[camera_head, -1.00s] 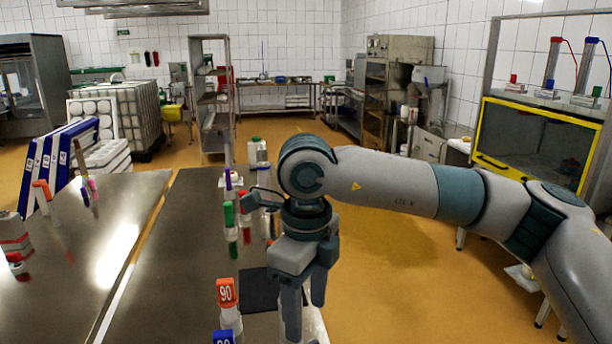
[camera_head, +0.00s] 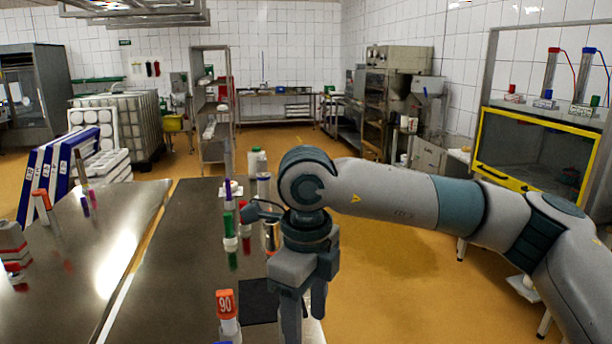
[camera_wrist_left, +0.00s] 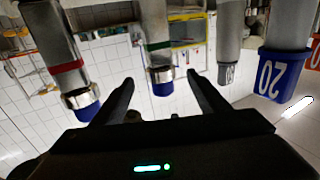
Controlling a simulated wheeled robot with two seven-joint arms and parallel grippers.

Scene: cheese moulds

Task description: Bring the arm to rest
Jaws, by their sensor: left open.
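My right gripper (camera_head: 304,318) hangs pointing down at the right edge of the steel table (camera_head: 150,290). Its fingers are apart, with nothing seen between them; the tips are cut off or hard to see. My left gripper is outside the head view. In the left wrist view, my left gripper (camera_wrist_left: 158,85) has its two dark fingers spread. A grey cylinder with a green band and blue end (camera_wrist_left: 158,55) shows between and beyond the fingers, upside down. I cannot tell its distance, and no grip on it shows.
An orange "90" marker (camera_head: 226,304) stands on the table near the right gripper. Several tubes and bottles stand farther back, including a green one (camera_head: 229,222). The left wrist view shows a blue "20" marker (camera_wrist_left: 276,76) and a red-banded cylinder (camera_wrist_left: 62,50). Open floor (camera_head: 400,260) lies right.

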